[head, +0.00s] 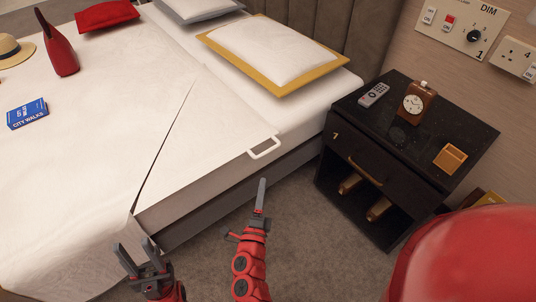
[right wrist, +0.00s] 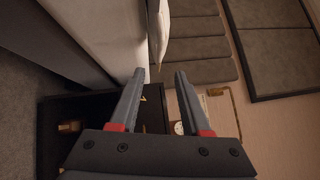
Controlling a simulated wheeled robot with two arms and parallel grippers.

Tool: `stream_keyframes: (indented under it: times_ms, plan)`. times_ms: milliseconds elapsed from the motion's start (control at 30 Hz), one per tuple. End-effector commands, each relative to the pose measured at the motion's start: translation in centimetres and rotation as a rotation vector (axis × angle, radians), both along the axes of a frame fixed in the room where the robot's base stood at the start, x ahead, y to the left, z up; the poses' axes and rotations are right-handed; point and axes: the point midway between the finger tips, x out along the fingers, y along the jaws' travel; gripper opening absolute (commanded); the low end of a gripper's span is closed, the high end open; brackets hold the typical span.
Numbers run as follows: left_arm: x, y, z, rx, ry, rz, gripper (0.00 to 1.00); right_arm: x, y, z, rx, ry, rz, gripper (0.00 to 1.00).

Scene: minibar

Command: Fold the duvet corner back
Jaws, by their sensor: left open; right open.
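The white duvet (head: 95,130) covers the bed. A dark slanting line separates its main part from a triangular white corner panel (head: 200,140) on the right. A white loop handle (head: 264,148) sits at the panel's tip, by the bed's side edge. My left gripper (head: 136,246) is open and empty beside the bed, low in the head view. My right gripper (head: 260,196) is seen nearly edge-on in the head view, below the handle and apart from it. In the right wrist view its two fingers (right wrist: 160,75) are spread with nothing between them.
A black nightstand (head: 350,140) stands right of the bed, bearing a remote (head: 374,95), a clock (head: 413,104) and a small wooden box (head: 450,158). Carpet (head: 310,235) is clear between.

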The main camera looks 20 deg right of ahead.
Motion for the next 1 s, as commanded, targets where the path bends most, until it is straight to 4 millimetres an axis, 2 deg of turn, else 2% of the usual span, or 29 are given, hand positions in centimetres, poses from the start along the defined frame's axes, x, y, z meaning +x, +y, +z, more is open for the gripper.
stream_keyframes:
  times_ms: [300, 500, 700, 1000]
  plan:
    - [0.0, 0.0, -0.9, 0.0, 0.0, 0.0, 0.46, 6.9, -3.5, 1.1, -0.005, -0.003, -0.005, 0.47]
    - [0.0, 0.0, -1.3, 0.0, 0.0, 0.0, 0.46, 10.4, -5.1, 1.7, -0.004, -0.003, -0.004, 0.47]
    - [0.0, 0.0, -1.4, 0.0, 0.0, 0.0, 0.46, 12.0, -5.9, 1.8, -0.005, 0.0, -0.003, 0.47]
    - [0.0, 0.0, -1.4, 0.0, 0.0, 0.0, 0.46, 12.2, -6.0, 1.9, -0.005, 0.0, -0.003, 0.47]
